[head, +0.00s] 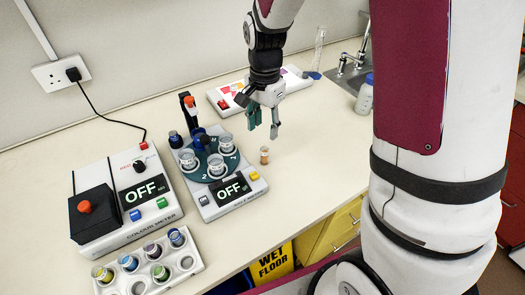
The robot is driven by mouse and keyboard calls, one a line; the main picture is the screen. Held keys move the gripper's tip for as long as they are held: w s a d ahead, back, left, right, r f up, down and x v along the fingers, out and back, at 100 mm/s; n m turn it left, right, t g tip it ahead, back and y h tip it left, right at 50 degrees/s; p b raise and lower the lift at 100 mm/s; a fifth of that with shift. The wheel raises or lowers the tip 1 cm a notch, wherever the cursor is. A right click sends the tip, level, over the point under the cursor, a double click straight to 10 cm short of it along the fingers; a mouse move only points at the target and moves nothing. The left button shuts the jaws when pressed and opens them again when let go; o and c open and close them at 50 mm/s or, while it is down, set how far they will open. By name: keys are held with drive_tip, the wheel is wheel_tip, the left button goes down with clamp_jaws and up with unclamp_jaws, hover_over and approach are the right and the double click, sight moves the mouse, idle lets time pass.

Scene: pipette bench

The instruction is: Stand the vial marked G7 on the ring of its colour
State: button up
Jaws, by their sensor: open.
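Several small vials with coloured bands stand in a white rack (190,266) at the front left; their marks are too small to read, so I cannot tell which is G7. A small vial with an orange-brown band (264,156) stands alone on the bench, right of the carousel device. My gripper (264,124) is open and empty, pointing down above and behind this vial, apart from it. A white board (292,82) at the back carries coloured marks in red, orange and purple, partly hidden by my arm; I cannot make out rings clearly.
The colour meter (112,205) and the carousel device (240,207) with several clear cups stand at left, both displays reading OFF. A bottle (364,96), a tall cylinder (319,48) and a sink tap are at the back right. The bench (320,145) right of the lone vial is clear.

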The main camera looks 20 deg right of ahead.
sight(264, 154)
wheel_tip(264, 154, down, 11)
drive_tip(key=shift+s+f+p, duration=0.1)
drive_tip(key=shift+s+p, duration=0.05)
drive_tip(key=shift+p, duration=0.5)
clamp_jaws()
